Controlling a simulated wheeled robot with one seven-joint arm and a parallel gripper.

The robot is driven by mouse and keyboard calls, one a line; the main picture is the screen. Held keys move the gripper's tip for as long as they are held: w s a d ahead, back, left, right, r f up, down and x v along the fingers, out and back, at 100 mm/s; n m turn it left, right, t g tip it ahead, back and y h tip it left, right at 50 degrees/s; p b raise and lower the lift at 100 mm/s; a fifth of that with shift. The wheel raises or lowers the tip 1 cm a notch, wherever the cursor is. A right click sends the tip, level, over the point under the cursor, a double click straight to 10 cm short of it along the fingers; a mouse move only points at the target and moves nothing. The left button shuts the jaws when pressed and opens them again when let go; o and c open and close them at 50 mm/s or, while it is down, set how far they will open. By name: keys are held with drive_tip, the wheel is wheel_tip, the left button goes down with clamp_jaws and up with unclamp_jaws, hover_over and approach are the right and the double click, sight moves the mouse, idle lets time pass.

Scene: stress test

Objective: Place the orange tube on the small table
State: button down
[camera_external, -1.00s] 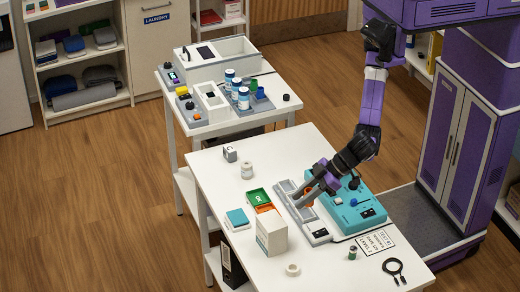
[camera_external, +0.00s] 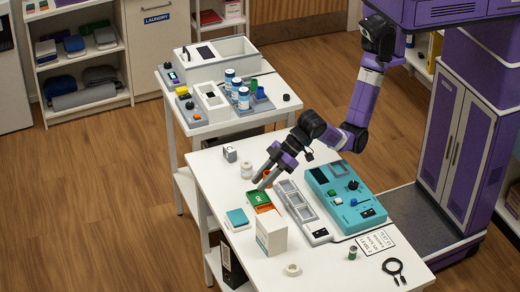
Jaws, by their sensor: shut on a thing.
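My gripper (camera_external: 261,182) is shut on the orange tube (camera_external: 263,187), of which only a small bit of orange shows at the fingertips. It holds it low at the far edge of a green tray marked OK (camera_external: 258,197) on the front white table. I cannot tell whether the tube touches the tray or table. The small table (camera_external: 200,131) stands behind the front one, at upper left, to the left of my gripper.
The front table (camera_external: 215,180) holds a grey slotted fixture (camera_external: 303,214), a teal device (camera_external: 345,197), a white box (camera_external: 271,232) and a white roll (camera_external: 247,170).

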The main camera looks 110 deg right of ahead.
drive_tip(key=s+d+f+m+h, duration=0.1)
drive_tip(key=s+d+f, duration=0.1)
drive_tip(key=d, duration=0.8)
drive_tip(key=s+d+f+m+h, duration=0.1)
drive_tip(key=s+d+f, duration=0.2)
drive_tip(key=d, duration=0.7)
drive_tip(key=s+d+f+m+h, duration=0.1)
drive_tip(key=s+d+f+m, duration=0.1)
drive_tip(key=d, duration=0.9)
drive_tip(key=shift+s+f, duration=0.35)
drive_tip(key=shift+f, duration=0.25)
drive_tip(key=shift+s+f, duration=0.3)
drive_tip(key=shift+f, duration=0.3)
drive_tip(key=shift+s+a+r+p, duration=0.15)
drive_tip(key=shift+a+r+p, duration=0.05)
drive_tip(key=shift+p, duration=1.05)
drive_tip(key=s+a+n+y+p, duration=0.1)
drive_tip(key=s+a+p, duration=0.1)
drive_tip(key=p, duration=0.3)
drive_tip(key=s+a+n+y+p, duration=0.1)
drive_tip(key=s+a+p, duration=0.2)
drive_tip(key=p, duration=0.3)
drive_tip(key=shift+s+a+n, duration=0.15)
drive_tip(key=shift+a+n, duration=0.05)
drive_tip(key=shift+n, duration=0.2)
drive_tip(key=shift+s+a+f+p, duration=0.15)
drive_tip(key=shift+s+a+p, duration=0.25)
drive_tip(key=shift+p, duration=0.2)
drive_tip(key=shift+s+f, duration=0.1)
drive_tip(key=shift+s, duration=0.05)
